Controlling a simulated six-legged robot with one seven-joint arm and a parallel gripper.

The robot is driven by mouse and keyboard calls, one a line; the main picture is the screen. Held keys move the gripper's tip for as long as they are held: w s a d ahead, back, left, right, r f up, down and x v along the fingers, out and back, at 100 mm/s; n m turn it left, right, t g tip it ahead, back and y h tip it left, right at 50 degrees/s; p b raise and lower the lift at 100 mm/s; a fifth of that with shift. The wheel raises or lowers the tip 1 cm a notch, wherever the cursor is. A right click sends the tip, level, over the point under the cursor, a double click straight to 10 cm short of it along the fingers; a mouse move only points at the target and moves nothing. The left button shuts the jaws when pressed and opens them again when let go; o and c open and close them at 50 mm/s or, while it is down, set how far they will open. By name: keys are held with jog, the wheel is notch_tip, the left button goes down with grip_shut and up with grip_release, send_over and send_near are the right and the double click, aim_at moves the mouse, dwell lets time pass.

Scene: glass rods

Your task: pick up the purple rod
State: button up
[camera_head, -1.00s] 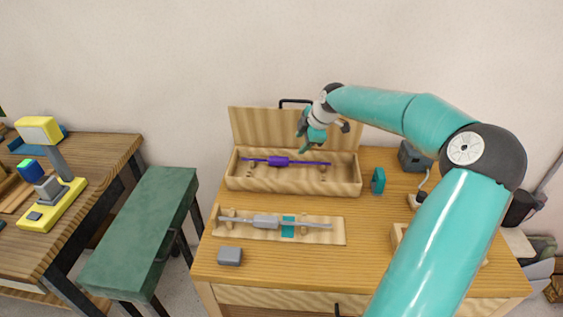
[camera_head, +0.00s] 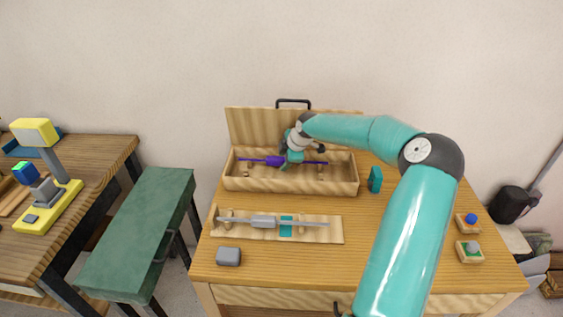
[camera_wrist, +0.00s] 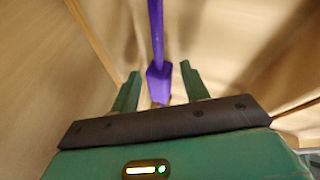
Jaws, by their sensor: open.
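The purple rod (camera_head: 256,160) lies across supports inside the open wooden box (camera_head: 290,184), with a thicker purple block near its middle. The fingers are open, with a gap on each side of the block. How deep they reach around the rod I cannot tell.
The box's raised lid (camera_head: 255,126) stands behind it. In front lies a wooden holder (camera_head: 322,228) with a grey rod (camera_head: 263,221). A grey block (camera_head: 228,256), a teal piece (camera_head: 375,180) and two small button blocks (camera_head: 469,251) are on the table.

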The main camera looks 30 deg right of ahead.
jog(key=shift+c, duration=0.5)
jog(key=c, duration=0.6)
jog(key=shift+c, duration=0.2)
jog(key=shift+r, duration=0.15)
